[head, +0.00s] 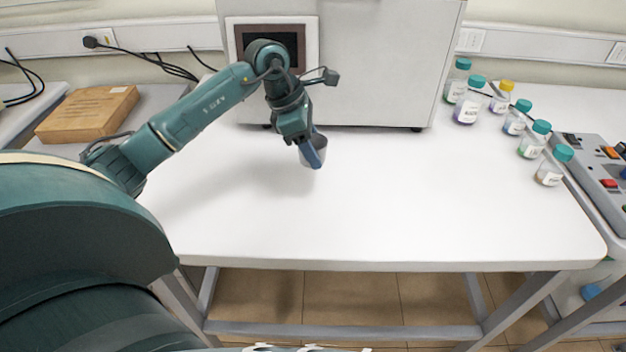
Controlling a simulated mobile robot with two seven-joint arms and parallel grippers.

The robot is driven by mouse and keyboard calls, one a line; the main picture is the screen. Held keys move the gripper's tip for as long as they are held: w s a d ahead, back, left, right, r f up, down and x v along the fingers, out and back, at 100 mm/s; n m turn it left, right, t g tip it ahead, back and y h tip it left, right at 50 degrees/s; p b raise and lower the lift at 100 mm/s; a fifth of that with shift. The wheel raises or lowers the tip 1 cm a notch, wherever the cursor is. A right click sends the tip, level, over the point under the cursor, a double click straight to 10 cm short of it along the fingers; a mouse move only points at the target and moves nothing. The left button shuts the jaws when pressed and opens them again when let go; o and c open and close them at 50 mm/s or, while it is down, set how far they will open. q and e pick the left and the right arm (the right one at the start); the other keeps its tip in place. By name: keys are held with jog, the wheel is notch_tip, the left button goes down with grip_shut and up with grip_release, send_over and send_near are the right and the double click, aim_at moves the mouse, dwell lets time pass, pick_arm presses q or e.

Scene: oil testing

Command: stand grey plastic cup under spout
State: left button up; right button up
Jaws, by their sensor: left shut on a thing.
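The grey plastic cup (319,146) is in the head view, just in front of the white machine (375,60) at the back of the table. My left gripper (312,153) is shut on the cup, with a blue finger across its near side. The cup looks roughly upright. I cannot tell whether its base touches the table. No spout shows clearly; my left arm and gripper cover part of the machine's front. My right gripper is not in view.
Several capped bottles (532,140) stand along the right edge of the white table (400,205). A control box (590,165) is at the far right. A brown box (88,113) lies at the left. The table's middle and front are clear.

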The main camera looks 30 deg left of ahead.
pick_arm(q)
jog(key=shift+f+p, duration=0.4)
jog(key=shift+f, duration=3.7)
jog(key=o, duration=1)
jog(key=shift+c, duration=0.2)
jog(key=shift+r, duration=0.15)
